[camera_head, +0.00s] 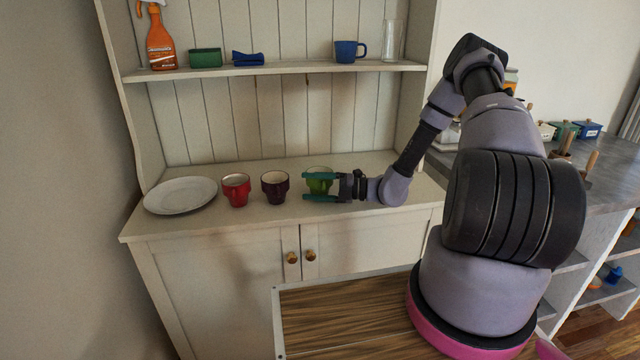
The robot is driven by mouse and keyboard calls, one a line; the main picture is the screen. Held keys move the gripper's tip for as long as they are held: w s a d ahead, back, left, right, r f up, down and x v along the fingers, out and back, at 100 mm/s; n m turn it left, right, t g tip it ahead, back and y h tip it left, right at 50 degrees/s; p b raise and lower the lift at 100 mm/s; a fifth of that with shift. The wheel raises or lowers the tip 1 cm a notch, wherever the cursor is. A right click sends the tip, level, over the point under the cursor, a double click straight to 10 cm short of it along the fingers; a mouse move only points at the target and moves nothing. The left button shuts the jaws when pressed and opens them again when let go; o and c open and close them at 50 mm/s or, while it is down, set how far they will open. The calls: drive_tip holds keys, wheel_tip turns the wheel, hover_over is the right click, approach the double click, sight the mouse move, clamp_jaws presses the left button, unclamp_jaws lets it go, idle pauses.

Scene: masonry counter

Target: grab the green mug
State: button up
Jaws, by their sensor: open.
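The green mug (320,185) stands upright on the counter of the pale cabinet, right of the dark purple mug. My gripper (306,186) reaches in from the right with its two teal fingers apart. One finger shows toward the back of the mug and the other toward its front, so the mug appears between them. The fingers hide part of the mug, and I cannot tell whether they touch it.
A red mug (236,190), a dark purple mug (275,187) and a white plate (181,195) stand to the left. The shelf (280,69) above holds a blue mug (349,51), a glass (392,40) and an orange spray bottle (160,42). The counter's front strip is clear.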

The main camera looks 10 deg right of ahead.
drive_tip(key=shift+c, duration=0.3)
clamp_jaws()
